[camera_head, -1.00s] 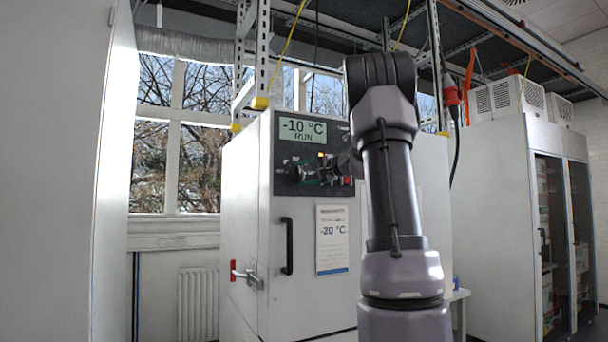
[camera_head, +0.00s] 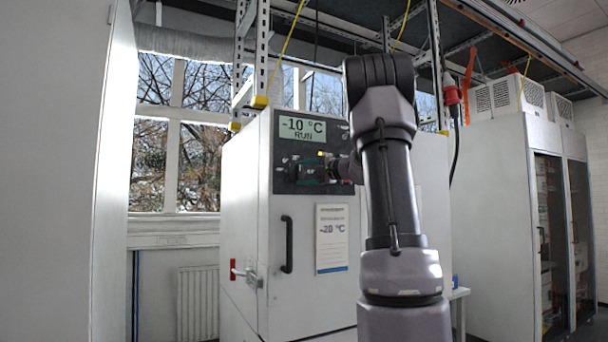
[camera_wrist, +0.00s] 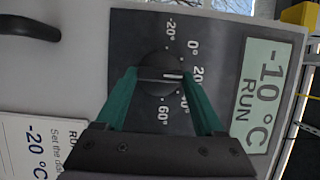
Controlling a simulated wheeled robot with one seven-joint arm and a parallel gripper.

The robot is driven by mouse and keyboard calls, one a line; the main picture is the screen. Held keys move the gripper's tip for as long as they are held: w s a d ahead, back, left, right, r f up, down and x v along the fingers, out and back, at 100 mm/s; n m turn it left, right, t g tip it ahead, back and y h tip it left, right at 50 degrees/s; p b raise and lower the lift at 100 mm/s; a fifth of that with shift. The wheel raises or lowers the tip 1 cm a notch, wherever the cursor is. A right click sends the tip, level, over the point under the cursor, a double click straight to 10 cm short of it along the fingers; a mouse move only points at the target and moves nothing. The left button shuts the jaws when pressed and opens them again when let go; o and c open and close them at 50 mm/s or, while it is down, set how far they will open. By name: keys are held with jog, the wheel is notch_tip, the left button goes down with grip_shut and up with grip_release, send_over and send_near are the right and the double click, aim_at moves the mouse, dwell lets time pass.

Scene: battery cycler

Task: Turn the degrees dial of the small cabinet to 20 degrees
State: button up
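The degrees dial (camera_wrist: 158,66) is a dark round knob on the cabinet's dark control panel. It shows in the wrist view, where the picture is turned sideways. Marks from -20° to 60° curve around it. Its white pointer line points right, toward the partly hidden 20 mark. My gripper (camera_wrist: 158,76) has its two green fingers apart, one on each side of the dial. I cannot tell whether they touch it. In the head view my gripper (camera_head: 318,169) is at the panel and hides the dial. The small cabinet (camera_head: 245,200) is white.
The display (camera_head: 302,129) reads -10 °C RUN. A paper note (camera_head: 332,255) reading -20 °C is on the door below the panel. A black door handle (camera_head: 287,245) and a latch (camera_head: 249,275) are at the left. Tall cabinets (camera_head: 490,190) stand at the right.

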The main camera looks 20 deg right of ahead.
jog(key=o, duration=0.4)
jog(key=shift+c, duration=0.2)
jog(key=v, duration=1)
jog(key=shift+s+d, duration=0.25)
jog(key=shift+s, duration=0.1)
jog(key=s+a+f+n+g, duration=0.2)
jog(key=s+a+f+g, duration=0.3)
jog(key=a, duration=0.5)
jog(key=s+a+f+n+g, duration=0.3)
jog(key=s+a+f, duration=0.2)
jog(key=s+a, duration=0.45)
jog(key=s+a+f+n+g+h, duration=0.1)
jog(key=s+a+f+n+h, duration=0.3)
jog(key=s+f, duration=0.6)
jog(key=shift+s+a+f+h, duration=0.2)
jog(key=shift+s+h, duration=0.5)
jog(key=shift+s, duration=0.45)
